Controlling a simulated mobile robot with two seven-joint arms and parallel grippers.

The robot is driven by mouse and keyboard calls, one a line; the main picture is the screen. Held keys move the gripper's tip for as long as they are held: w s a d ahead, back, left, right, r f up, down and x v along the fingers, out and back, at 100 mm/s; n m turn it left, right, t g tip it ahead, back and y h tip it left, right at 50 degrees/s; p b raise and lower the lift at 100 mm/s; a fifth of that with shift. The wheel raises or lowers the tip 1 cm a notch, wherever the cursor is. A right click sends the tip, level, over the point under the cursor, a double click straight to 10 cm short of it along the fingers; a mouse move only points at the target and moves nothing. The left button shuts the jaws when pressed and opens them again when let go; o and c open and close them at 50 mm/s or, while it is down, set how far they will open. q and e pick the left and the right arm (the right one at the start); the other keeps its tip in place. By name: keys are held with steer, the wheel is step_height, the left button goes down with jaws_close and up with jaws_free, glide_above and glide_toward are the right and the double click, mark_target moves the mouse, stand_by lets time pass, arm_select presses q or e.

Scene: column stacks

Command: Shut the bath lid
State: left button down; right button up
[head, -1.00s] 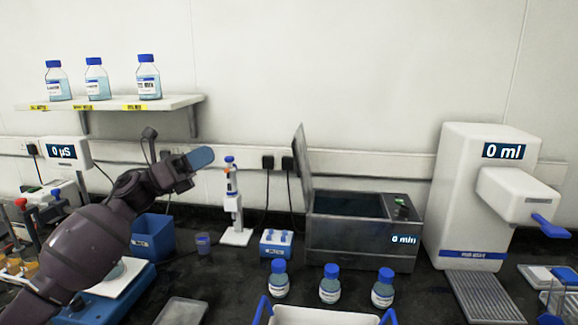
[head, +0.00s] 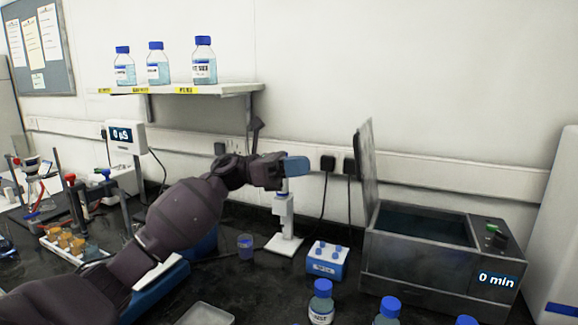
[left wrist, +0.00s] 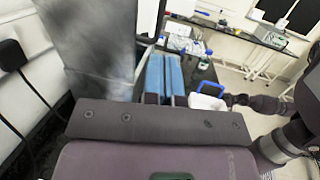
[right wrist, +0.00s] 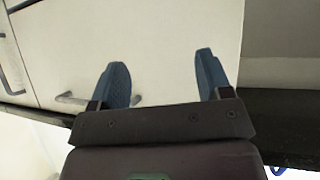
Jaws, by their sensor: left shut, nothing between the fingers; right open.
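The water bath (head: 440,262) stands on the bench at the right in the head view, with a "0 min" display on its front. Its lid (head: 367,175) stands open, roughly upright and leaning back a little, at the bath's left side. In the left wrist view a grey panel that looks like the lid (left wrist: 92,45) rises at the left. My left gripper (head: 297,165) is shut and empty, to the left of the lid and apart from it; its blue fingers (left wrist: 163,76) lie together. My right gripper (right wrist: 160,82) is open and empty in front of pale cupboard doors.
A white pipette stand (head: 284,225) is below my left gripper. A blue tube rack (head: 327,262) and several blue-capped bottles (head: 321,303) stand left of and before the bath. A shelf (head: 180,89) holds three bottles. Two plugs are on the wall behind the lid.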

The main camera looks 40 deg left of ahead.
arm_select(q)
steer(key=p+x, duration=0.1)
steer(key=x, duration=0.8)
arm_select(e)
steer(key=shift+s+r, duration=0.3)
steer(key=shift+r, duration=0.1)
arm_select(q)
steer(key=shift+w+f, duration=0.1)
arm_select(e)
steer(key=shift+r, duration=0.1)
